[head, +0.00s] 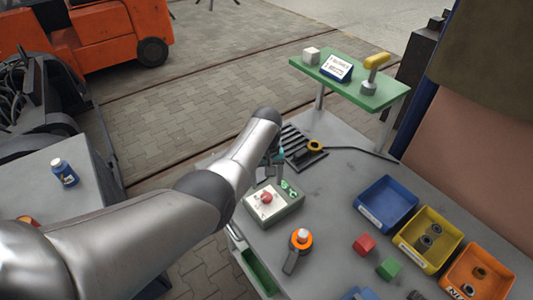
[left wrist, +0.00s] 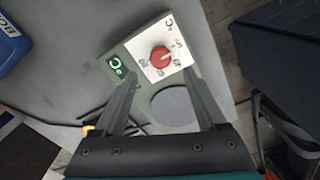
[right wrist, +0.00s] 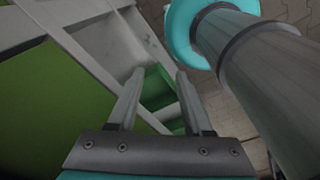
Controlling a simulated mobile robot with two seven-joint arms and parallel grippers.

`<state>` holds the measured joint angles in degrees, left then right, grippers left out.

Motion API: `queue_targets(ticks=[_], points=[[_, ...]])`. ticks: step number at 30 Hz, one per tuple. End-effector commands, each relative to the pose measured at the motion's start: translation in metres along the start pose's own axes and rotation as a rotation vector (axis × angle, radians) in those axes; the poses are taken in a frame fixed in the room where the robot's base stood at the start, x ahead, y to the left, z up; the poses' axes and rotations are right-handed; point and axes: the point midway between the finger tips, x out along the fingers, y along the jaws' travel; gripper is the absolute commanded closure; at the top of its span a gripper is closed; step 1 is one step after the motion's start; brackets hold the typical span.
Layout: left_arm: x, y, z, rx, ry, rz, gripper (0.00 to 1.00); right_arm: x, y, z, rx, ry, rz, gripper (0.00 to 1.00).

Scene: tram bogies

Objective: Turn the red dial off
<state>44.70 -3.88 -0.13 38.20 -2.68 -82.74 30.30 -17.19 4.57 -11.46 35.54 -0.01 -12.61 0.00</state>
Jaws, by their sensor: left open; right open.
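The red dial (head: 267,198) sits on a white scale plate on a grey-green box (head: 290,212) at the bench's left part. The left wrist view shows the dial (left wrist: 160,56) with numbers around it and a lit green display (left wrist: 118,67) beside it. The exact pointer setting is too small to read. My left gripper (left wrist: 158,76) is open and empty, its fingers on either side of the dial in that view, apart from it. In the head view my arm mostly hides this gripper. My right gripper (right wrist: 161,75) is open and empty, beside a green drawer (right wrist: 158,88).
An orange-and-white button unit (head: 300,239) stands in front of the box. A green shelf (head: 385,96) rises behind.

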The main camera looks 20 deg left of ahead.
Motion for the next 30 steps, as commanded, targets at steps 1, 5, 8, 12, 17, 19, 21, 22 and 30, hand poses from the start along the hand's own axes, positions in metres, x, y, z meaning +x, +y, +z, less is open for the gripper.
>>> queue_targets(ticks=[1, 5, 8, 12, 17, 19, 21, 22, 30], points=[[-0.001, 0.000, 0.001, 0.001, -0.001, -0.001, 0.26, 0.003, 0.000, 0.000, 0.000, 0.000, 0.000, 0.50], [-0.013, -0.001, 0.001, 0.000, -0.001, 0.000, 0.26, 0.004, 0.000, 0.000, 0.000, 0.000, 0.000, 0.50], [-0.030, 0.000, 0.001, 0.000, 0.000, 0.000, 0.26, 0.003, 0.000, 0.000, 0.000, 0.000, 0.000, 0.50], [-0.052, 0.000, 0.001, 0.000, 0.000, 0.000, 0.26, 0.003, 0.000, 0.000, 0.000, 0.000, 0.000, 0.50], [-0.074, 0.000, 0.001, 0.000, -0.001, 0.000, 0.26, 0.003, 0.000, 0.000, 0.000, 0.000, 0.000, 0.50], [-0.082, 0.000, 0.001, 0.000, -0.001, -0.001, 0.26, 0.003, 0.000, 0.000, 0.000, 0.000, 0.000, 0.50], [-0.086, -0.001, 0.001, 0.000, -0.003, -0.002, 0.26, 0.003, 0.000, 0.000, 0.000, 0.000, 0.000, 0.50], [-0.088, -0.001, 0.001, -0.001, -0.002, -0.001, 0.26, 0.003, 0.000, 0.000, 0.000, 0.000, 0.000, 0.50], [-0.091, -0.001, 0.001, 0.000, -0.003, -0.002, 0.26, 0.003, 0.000, 0.000, 0.000, 0.000, 0.000, 0.50]])
